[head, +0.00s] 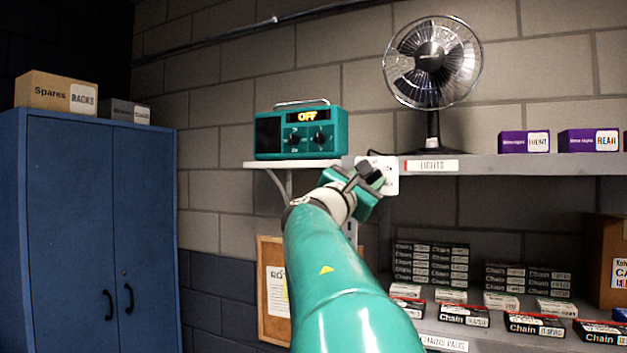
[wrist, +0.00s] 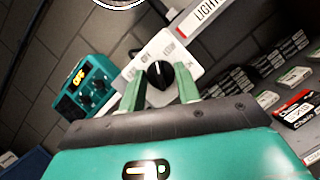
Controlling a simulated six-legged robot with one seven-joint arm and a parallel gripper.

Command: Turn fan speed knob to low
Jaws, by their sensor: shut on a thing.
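The fan speed knob (wrist: 159,74) is a round black dial with a pale pointer line, on a white control plate (wrist: 172,47) with small markings too blurred to read. In the wrist view the two green fingers of my gripper (wrist: 160,88) stand on either side of the knob and are shut on it. In the head view my gripper (head: 366,178) is at the white plate (head: 391,178) on the shelf's left end, and it hides the knob. The black desk fan (head: 432,62) stands on the shelf above the plate.
A teal radio (head: 298,132) reading OFF sits on a small bracket shelf to the left. Purple boxes (head: 524,142) stand on the upper shelf (head: 500,165), right of the fan. Several chain boxes (head: 431,264) fill the lower shelf. A blue cabinet (head: 75,230) stands at far left.

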